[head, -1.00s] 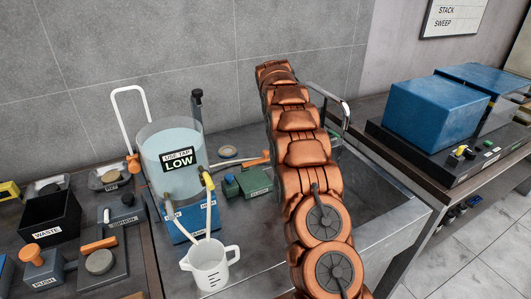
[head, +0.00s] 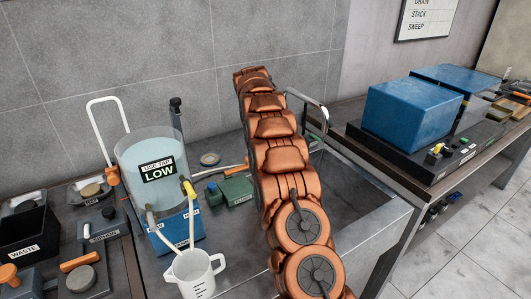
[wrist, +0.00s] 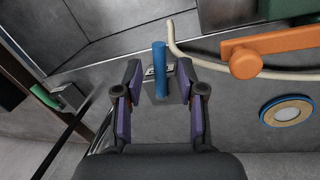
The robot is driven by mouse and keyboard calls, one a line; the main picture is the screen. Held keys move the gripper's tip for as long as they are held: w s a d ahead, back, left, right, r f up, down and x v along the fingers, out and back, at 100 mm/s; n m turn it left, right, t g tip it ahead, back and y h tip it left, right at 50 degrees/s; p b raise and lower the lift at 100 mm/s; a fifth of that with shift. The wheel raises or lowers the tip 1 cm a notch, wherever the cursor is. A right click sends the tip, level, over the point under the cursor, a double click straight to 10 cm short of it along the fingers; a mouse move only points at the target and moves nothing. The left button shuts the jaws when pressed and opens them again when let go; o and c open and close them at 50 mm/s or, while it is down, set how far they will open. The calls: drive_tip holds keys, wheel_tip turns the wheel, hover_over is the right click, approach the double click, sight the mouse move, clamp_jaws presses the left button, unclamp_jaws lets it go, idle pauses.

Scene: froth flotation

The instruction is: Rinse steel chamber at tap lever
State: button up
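A blue cylindrical handle (wrist: 160,67) on a small grey labelled block shows in the wrist view; it looks like the tap lever. My gripper (wrist: 160,103) is open and empty, its fingers either side of the handle in the picture. I cannot tell how far beyond the fingertips the handle is. In the head view my arm hides the gripper and the handle. A chrome tap spout (head: 318,104) curves out beside my arm, above a grey sink (head: 345,190). I cannot pick out the steel chamber for certain.
A clear tank (head: 125,160) labelled USE TAP LOW stands left of my arm, with a white jug (head: 194,275) in front. In the wrist view an orange handle (wrist: 290,45) and a pale hose (wrist: 215,55) lie right of the fingers. Blue boxes (head: 410,115) stand right.

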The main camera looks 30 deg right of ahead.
wheel_tip(320, 180, up, 7)
drive_tip(key=a, duration=0.1)
drive_tip(key=shift+w+a, duration=0.2)
drive_tip(key=shift+w, duration=0.05)
idle(0.3)
drive_tip(key=shift+r, duration=0.2)
idle(0.4)
